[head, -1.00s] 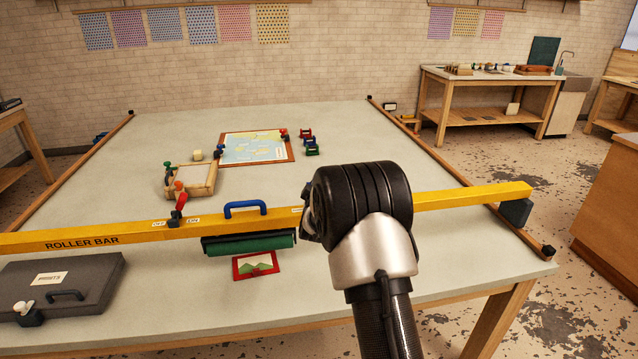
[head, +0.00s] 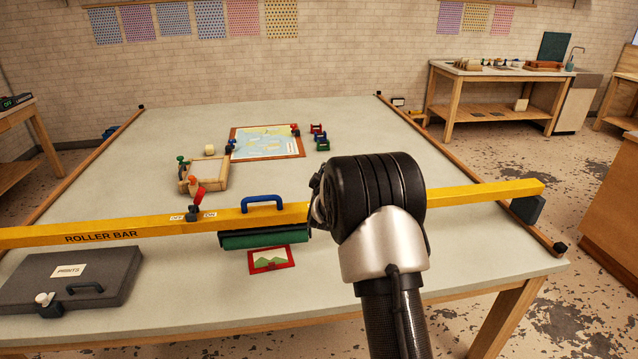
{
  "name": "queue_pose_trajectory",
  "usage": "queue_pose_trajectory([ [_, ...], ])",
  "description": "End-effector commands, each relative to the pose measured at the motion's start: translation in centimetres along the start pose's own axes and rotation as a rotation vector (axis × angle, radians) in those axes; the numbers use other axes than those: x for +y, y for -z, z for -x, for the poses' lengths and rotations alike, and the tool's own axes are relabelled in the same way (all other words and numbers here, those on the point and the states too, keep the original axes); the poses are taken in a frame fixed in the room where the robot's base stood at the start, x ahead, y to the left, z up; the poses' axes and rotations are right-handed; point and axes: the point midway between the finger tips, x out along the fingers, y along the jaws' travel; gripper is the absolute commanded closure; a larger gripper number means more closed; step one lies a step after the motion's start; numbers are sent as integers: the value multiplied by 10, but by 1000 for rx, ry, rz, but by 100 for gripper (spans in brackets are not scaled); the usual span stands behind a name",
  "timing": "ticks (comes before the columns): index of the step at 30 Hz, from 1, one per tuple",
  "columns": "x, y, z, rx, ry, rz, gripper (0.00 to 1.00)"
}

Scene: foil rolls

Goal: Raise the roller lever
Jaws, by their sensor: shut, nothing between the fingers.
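The roller lever (head: 198,197) has a red grip and stands on the yellow roller bar (head: 345,202), between small labels, the right one reading ON. Its grip tilts up and to the right. A green roller (head: 265,239) hangs under the bar, and a blue handle (head: 262,200) is on top of it. My arm's black and silver wrist rises at the right of centre and covers part of the bar. It is well to the right of the lever in the picture. My gripper's fingers are hidden behind the wrist.
A small red-framed print (head: 270,260) lies in front of the roller. A grey PRINTS case (head: 72,278) lies at the front left. Behind the bar are a wooden tray (head: 215,182), a map board (head: 266,142) and small coloured rollers (head: 319,137). The table's right part is clear.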

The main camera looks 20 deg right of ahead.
Motion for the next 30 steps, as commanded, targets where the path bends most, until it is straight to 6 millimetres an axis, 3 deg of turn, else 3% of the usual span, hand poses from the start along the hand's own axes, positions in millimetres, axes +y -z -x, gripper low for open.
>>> queue_pose_trajectory([
  [6,3,1,51,-1,2,1,100],
  [13,2,1,89,0,2,1,100],
  [18,2,0,99,0,1,0,100],
  [30,2,0,100,0,1,0,100],
])
